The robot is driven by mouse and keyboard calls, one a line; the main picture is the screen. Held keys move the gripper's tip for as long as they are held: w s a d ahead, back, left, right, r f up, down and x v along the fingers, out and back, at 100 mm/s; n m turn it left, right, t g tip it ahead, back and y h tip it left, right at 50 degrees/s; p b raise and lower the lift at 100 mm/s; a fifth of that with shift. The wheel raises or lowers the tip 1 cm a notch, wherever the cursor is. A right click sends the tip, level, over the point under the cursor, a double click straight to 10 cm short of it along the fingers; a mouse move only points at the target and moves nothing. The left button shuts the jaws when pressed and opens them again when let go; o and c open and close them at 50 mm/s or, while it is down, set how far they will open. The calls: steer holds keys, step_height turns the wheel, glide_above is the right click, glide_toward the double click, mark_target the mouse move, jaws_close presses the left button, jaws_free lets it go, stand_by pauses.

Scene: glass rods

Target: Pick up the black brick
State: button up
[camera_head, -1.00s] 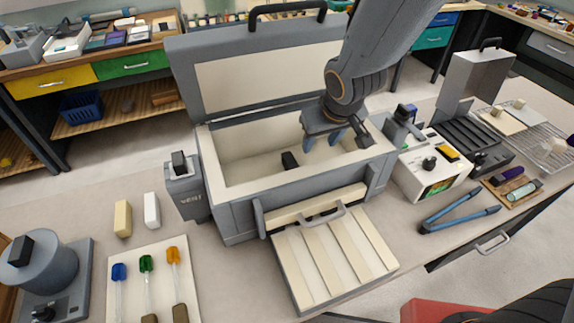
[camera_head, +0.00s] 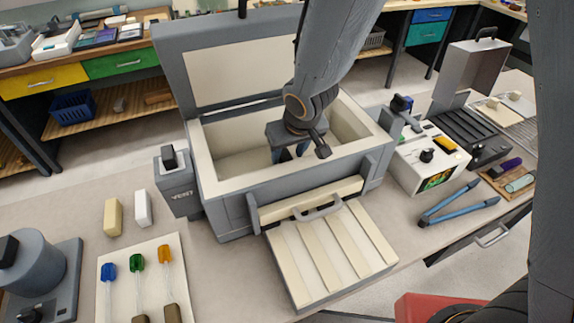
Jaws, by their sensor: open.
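My gripper (camera_head: 290,154) is inside the open grey box with cream lining (camera_head: 226,164), low between its walls. I cannot tell whether the brick is between the fingers.
The box's raised lid (camera_head: 235,70) stands behind my arm, and its walls surround my gripper. A slatted cream panel (camera_head: 325,250) lies in front. A vent unit (camera_head: 177,185) stands left, a control box (camera_head: 428,160) right. Blue tongs (camera_head: 458,205) lie at the right.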

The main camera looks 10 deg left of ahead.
mark_target(287, 158)
steer(key=shift+b+x, duration=1.1)
steer(key=shift+x, duration=0.5)
steer(key=shift+f, duration=0.15)
steer(key=shift+c, duration=0.2)
jaws_close()
